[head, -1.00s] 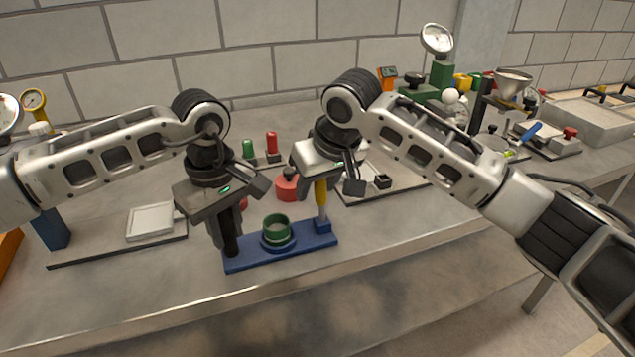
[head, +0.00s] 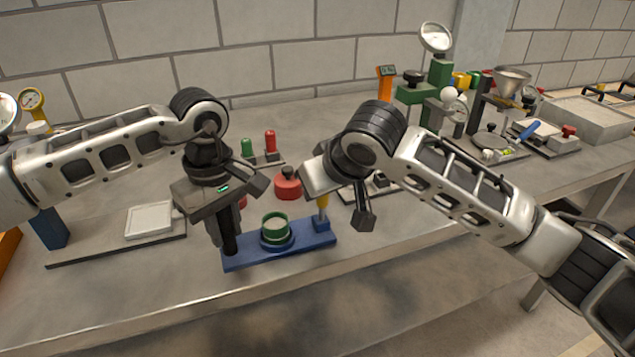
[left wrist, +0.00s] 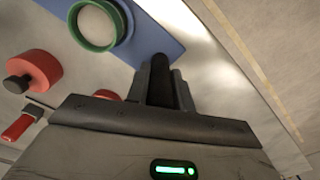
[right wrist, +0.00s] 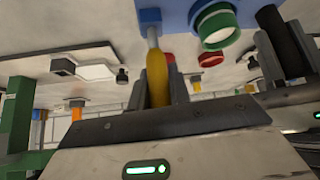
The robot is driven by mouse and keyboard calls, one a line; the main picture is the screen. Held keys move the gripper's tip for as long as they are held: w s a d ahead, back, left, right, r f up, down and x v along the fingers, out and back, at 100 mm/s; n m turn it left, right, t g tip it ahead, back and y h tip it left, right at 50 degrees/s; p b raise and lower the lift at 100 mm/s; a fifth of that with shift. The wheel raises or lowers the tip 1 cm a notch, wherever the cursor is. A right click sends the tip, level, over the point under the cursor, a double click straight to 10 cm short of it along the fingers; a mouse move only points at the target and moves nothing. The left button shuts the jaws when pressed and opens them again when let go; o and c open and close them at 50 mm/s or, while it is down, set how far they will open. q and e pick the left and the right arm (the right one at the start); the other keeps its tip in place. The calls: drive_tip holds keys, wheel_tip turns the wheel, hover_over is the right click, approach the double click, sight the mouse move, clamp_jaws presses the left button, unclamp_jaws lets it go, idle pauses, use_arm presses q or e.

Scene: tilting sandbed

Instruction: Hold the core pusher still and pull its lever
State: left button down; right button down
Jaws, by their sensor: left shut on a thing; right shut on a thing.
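The core pusher has a blue base (head: 300,246) lying on the steel bench. A green ring (head: 276,223) stands in its middle with a pale core showing inside. A black post (left wrist: 161,82) rises at its left end, and my left gripper (head: 227,230) is shut on it. At the right end is the lever with a yellow handle (head: 323,201). My right gripper (right wrist: 158,80) is shut on this handle, which also shows between its fingers in the right wrist view. The handle's upper part is hidden by my right gripper in the head view.
A red puck with a black knob (head: 288,184) and a small stand with green and red pegs (head: 269,146) stand behind the pusher. A tray with a white square pad (head: 149,220) lies left. Bench is clear in front.

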sight(323, 203)
use_arm(q)
drive_tip(key=shift+r, duration=0.1)
use_arm(e)
drive_tip(key=t, duration=0.1)
drive_tip(key=s, duration=0.1)
drive_tip(key=s+t, duration=0.1)
drive_tip(key=shift+d+f+t+y, duration=0.25)
drive_tip(key=shift+d+t+y, duration=0.05)
drive_tip(key=shift+y, duration=0.1)
drive_tip(key=shift+s+d+f+t+y, duration=0.2)
drive_tip(key=shift+s+t, duration=0.25)
drive_tip(key=shift+t, duration=0.35)
drive_tip(key=shift+s+d+f+t+y, duration=0.1)
drive_tip(key=shift+s+t+y, duration=0.3)
drive_tip(key=shift+t, duration=0.4)
drive_tip(key=shift+s, duration=0.1)
drive_tip(key=c, duration=1.3)
unclamp_jaws()
use_arm(q)
drive_tip(key=c, duration=1.1)
unclamp_jaws()
use_arm(e)
drive_tip(key=v, duration=0.7)
drive_tip(key=shift+s, duration=0.2)
